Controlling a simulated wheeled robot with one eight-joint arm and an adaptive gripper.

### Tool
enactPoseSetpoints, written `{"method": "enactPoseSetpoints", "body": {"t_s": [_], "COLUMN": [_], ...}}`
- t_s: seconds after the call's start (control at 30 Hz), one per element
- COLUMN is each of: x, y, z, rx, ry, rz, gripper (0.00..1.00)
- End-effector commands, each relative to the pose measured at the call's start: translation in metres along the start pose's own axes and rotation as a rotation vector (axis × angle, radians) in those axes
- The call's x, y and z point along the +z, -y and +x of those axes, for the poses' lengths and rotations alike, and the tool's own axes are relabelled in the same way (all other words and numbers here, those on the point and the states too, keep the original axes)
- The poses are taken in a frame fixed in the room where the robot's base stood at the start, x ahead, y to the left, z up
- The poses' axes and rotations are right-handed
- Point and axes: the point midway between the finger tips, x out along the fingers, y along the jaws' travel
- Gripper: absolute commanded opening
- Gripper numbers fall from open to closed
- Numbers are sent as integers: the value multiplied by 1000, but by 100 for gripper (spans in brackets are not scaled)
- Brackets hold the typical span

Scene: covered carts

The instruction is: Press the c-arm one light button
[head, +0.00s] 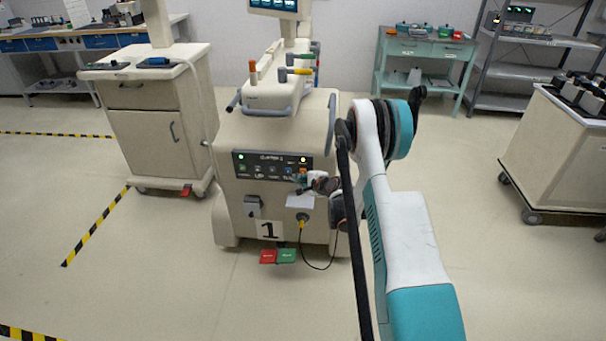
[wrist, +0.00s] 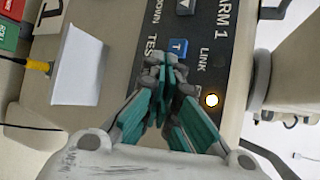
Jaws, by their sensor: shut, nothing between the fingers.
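The C-arm one cart (head: 228,210) is a beige cabinet with a large "1" on its front. Its dark control panel (head: 262,157) carries a row of buttons. The wrist view shows the panel (wrist: 218,45) close up, turned sideways, with a blue TEST button (wrist: 178,48) just past my fingertips. My gripper (head: 305,182) is shut and empty, its fingertips at the panel's right end; it also shows in the wrist view (wrist: 170,64). The fingers cover the panel beyond TEST, and no light button can be made out there. I cannot tell whether the tips touch.
A lit amber lamp (wrist: 211,100) is beside LINK. A white card (wrist: 78,66) and a yellow plug (head: 302,217) with a black cable are below the panel. Red and green pedals (head: 278,256) lie at the base. Another cart (head: 150,120) stands left; floor between is clear.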

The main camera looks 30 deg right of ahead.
Motion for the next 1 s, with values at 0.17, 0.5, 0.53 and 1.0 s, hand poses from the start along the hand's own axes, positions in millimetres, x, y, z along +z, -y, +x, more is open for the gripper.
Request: {"method": "enactPoseSetpoints", "body": {"t_s": [0.17,0.5,0.53,1.0], "x": [8,24,25,29], "y": [-8,-24,-25,-29], "z": [-11,-32,-34,-40], "rx": [0,0,0,0], "ry": [0,0,0,0], "rz": [0,-1,-1,0], "gripper": [0,0,0,0]}}
